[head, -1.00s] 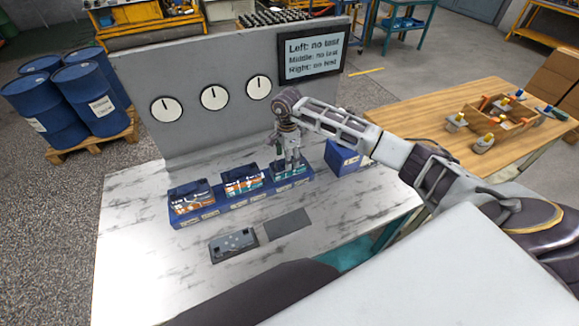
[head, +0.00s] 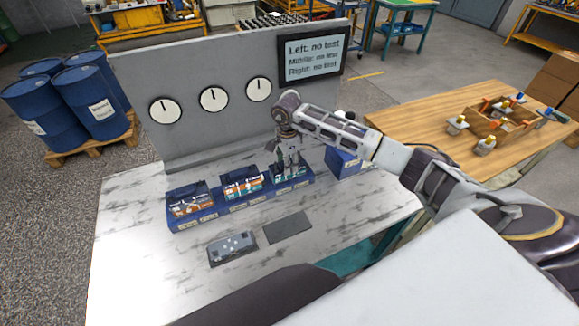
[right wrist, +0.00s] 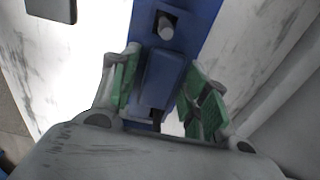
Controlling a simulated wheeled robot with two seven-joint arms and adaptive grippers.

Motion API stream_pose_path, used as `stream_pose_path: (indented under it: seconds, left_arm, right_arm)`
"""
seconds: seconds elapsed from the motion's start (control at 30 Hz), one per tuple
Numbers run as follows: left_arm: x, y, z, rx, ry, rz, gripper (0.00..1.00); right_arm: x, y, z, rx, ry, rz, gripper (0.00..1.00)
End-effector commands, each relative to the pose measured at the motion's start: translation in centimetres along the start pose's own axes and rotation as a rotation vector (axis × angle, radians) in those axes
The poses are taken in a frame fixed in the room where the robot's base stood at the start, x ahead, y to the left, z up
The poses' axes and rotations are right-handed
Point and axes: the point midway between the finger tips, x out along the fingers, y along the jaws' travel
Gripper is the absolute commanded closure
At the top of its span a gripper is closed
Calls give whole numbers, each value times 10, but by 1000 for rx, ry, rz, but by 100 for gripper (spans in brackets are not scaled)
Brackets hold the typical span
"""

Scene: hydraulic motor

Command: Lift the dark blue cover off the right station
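A long blue rack (head: 238,206) on the marbled bench holds three stations in a row, each with colourful parts showing. My right gripper (head: 291,170) points down over the right station (head: 291,182), at the rack's right end, and hides part of it. In the right wrist view, the green-padded fingers of the right gripper (right wrist: 162,98) stand apart, one on each side of a raised blue part (right wrist: 163,80), likely the dark blue cover. A gap shows by the right finger; contact on the left is unclear. My left gripper is out of view.
A blue box (head: 342,160) stands just right of the rack. A grey plate with parts (head: 232,248) and a flat dark pad (head: 287,227) lie in front. A grey panel with three dials (head: 214,99) and a screen (head: 311,58) stands behind. The bench's front left is clear.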

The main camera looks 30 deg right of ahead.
Motion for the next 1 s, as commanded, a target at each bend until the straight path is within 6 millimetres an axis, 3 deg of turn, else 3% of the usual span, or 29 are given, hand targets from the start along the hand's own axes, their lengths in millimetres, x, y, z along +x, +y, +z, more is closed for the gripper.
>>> stream_pose_path:
  seconds: [0.03, 0.3, 1.0]
  left_arm:
    - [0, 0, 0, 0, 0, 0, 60]
    - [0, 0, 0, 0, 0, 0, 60]
    - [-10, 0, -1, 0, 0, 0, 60]
  right_arm:
    - [0, 0, 0, 0, 0, 0, 65]
    - [-1, 0, 0, 0, -1, -2, 99]
    - [-21, -1, 0, 0, 0, -2, 99]
